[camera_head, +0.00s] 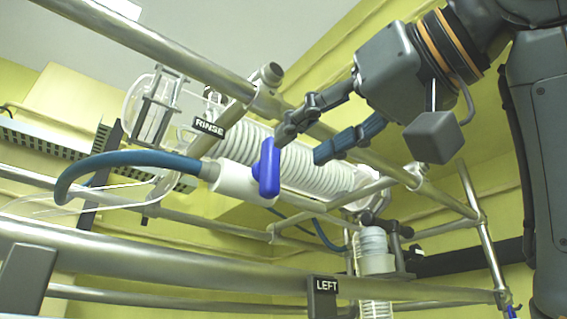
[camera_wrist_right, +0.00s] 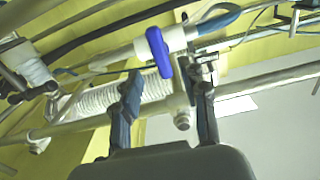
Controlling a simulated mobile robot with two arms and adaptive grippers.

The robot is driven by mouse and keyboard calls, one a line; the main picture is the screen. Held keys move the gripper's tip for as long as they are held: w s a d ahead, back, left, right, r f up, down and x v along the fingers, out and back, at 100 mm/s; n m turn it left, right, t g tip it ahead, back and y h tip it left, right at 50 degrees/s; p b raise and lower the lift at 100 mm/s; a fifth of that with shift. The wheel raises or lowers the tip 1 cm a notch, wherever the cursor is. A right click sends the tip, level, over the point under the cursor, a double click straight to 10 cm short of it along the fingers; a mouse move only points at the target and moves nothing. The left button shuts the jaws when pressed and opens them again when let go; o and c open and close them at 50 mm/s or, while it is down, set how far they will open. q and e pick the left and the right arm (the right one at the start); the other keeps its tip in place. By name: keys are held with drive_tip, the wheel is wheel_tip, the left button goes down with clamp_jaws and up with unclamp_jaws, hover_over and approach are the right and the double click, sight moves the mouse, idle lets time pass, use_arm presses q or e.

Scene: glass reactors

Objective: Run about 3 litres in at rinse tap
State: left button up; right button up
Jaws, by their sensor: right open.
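The rinse tap is a white valve body (camera_head: 234,183) with a blue lever handle (camera_head: 268,168), beside the black RINSE label (camera_head: 209,127). A blue hose (camera_head: 125,158) joins the valve's left end. In the right wrist view the lever (camera_wrist_right: 158,52) shows beyond and between the fingertips (camera_wrist_right: 163,80). Whether a finger touches it is unclear. My left gripper is not in view.
Metal frame rails (camera_head: 150,262) cross below and above the tap. A ribbed white glass coil (camera_head: 310,168) lies behind it. A LEFT label (camera_head: 325,285) hangs on the lower rail near a white fitting (camera_head: 374,252). Thin clear tubing runs at the left.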

drive_tip(key=shift+v, duration=1.95)
